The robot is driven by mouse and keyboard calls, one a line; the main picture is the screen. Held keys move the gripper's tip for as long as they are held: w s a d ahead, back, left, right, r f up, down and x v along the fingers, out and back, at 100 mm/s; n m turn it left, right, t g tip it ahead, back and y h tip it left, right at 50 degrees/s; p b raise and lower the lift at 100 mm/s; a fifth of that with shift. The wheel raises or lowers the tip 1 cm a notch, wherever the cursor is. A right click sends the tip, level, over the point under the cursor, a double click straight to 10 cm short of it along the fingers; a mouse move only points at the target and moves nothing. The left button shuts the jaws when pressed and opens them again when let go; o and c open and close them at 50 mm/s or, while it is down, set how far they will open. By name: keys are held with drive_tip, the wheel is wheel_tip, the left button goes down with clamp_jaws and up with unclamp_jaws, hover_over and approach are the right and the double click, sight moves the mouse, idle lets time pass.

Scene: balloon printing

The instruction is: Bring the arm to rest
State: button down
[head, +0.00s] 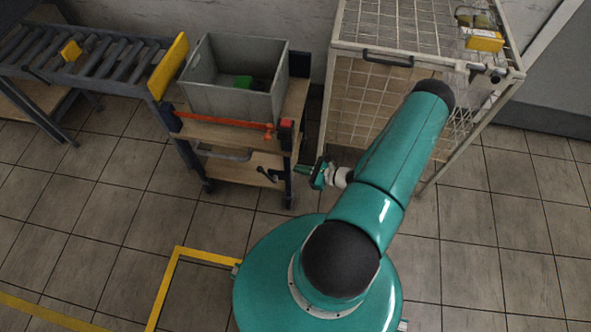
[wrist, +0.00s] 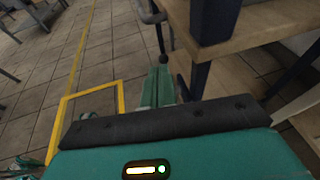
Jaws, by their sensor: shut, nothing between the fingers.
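My arm reaches forward and right over the floor in the head view. My gripper (head: 312,171) points left, in front of the wire cage and just right of the wooden cart. It also shows in the wrist view (wrist: 159,72), where its green fingers lie together with nothing between them. In the wrist view, the cart's leg and shelf are close to the right of the fingers.
The cart (head: 222,131) carries a grey bin (head: 232,95) with a green item inside. A roller conveyor (head: 85,55) stands at the left and a wire cage (head: 345,110) at the back right. The tiled floor (head: 110,190) at left is clear, with yellow lines.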

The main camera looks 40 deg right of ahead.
idle(0.5)
drive_tip(key=w+a+r+n+g, duration=0.25)
drive_tip(key=r+n, duration=0.35)
drive_tip(key=r, duration=0.4)
drive_tip(key=w+a+r+n+g+y, duration=0.1)
drive_tip(key=a+r+n+g, duration=0.35)
drive_tip(key=r, duration=0.55)
drive_tip(key=w+a+r+n+g, duration=0.2)
drive_tip(key=a+r+n+g, duration=0.1)
drive_tip(key=r+n, duration=0.5)
drive_tip(key=s+a+r+n+t+h, duration=0.1)
drive_tip(key=s+a+r+n+h, duration=0.1)
drive_tip(key=r, duration=0.6)
drive_tip(key=s+a+r+n+t+h, duration=0.1)
drive_tip(key=s+a+r+n+h, duration=0.2)
drive_tip(key=r, duration=0.6)
drive_tip(key=s+a+r+n+h, duration=0.2)
drive_tip(key=s+a+r+n, duration=0.4)
drive_tip(key=s+r, duration=0.2)
drive_tip(key=shift+a+r+t+h, duration=0.4)
